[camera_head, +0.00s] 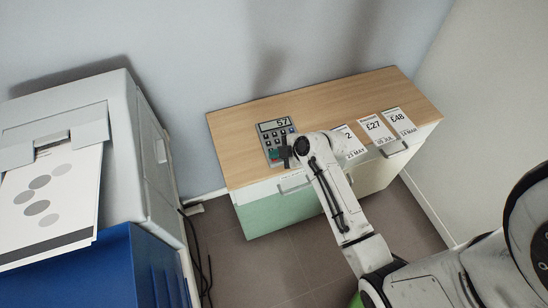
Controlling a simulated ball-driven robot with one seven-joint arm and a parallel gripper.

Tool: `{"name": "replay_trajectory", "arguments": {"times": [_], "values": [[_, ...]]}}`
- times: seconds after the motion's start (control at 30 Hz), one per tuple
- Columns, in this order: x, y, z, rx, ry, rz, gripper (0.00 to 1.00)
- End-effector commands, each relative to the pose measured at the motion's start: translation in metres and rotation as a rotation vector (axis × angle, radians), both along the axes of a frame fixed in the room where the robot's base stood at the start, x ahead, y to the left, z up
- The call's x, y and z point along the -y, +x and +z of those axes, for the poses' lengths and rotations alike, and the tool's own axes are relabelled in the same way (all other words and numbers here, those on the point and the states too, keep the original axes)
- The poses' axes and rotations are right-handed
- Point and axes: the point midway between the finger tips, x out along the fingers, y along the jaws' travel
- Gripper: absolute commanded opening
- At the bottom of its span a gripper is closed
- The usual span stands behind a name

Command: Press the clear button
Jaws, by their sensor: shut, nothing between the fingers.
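A dark grey calculator (272,128) lies on the left part of the wooden cabinet top. Its display reads 57. Blue keys and some teal or green keys show below the display. My gripper (284,155) is shut and empty, over the lower right part of the calculator's keys. It hides several keys there. I cannot make out the key labels, so I cannot tell which one is the clear button. I cannot tell whether the fingertips touch a key.
Price cards (374,128) reading £27 and £48, with another partly hidden by my arm, lie right of the calculator. The wooden top (330,95) is clear behind them. A printer (118,150) on a blue unit (100,275) stands left. Cables (197,250) hang between it and the cabinet.

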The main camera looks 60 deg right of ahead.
Motion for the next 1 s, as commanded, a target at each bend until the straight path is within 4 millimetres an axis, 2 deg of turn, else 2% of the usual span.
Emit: {"name": "replay_trajectory", "arguments": {"times": [0.73, 1.0], "values": [[-0.0001, -0.0001, -0.0061, -0.001, 0.0, 0.001, 0.0], [-0.0003, -0.0001, 0.002, -0.001, 0.0, 0.001, 0.0]]}}
